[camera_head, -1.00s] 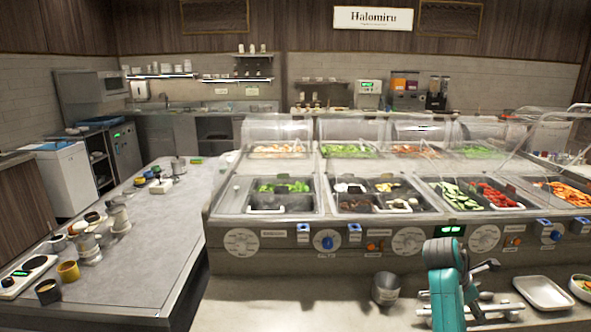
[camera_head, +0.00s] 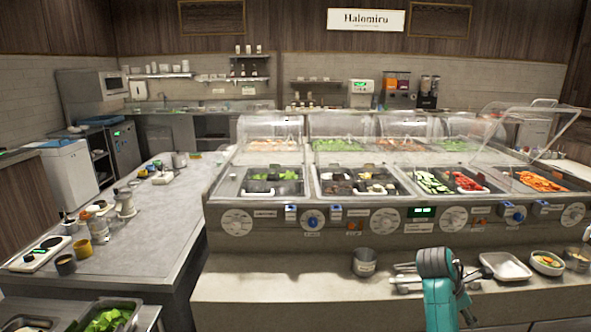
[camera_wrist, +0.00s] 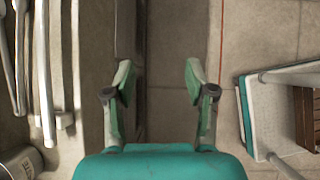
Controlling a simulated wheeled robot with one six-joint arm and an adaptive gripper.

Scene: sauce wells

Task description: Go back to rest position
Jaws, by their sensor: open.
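My gripper shows in the wrist view (camera_wrist: 158,88) with its two green-padded fingers spread apart and nothing between them. It points down over the front edge of the counter, with floor tiles below. In the head view, my teal arm (camera_head: 437,290) rises in front of the counter at the lower right. The fingertips cannot be made out clearly there.
The counter ledge (camera_head: 300,294) holds a metal cup (camera_head: 364,262), a steel tray (camera_head: 505,267) and a bowl (camera_head: 547,263). Behind stands the sauce-well station (camera_head: 390,222) with food pans. In the wrist view, a white-topped stand (camera_wrist: 275,110) is at the right.

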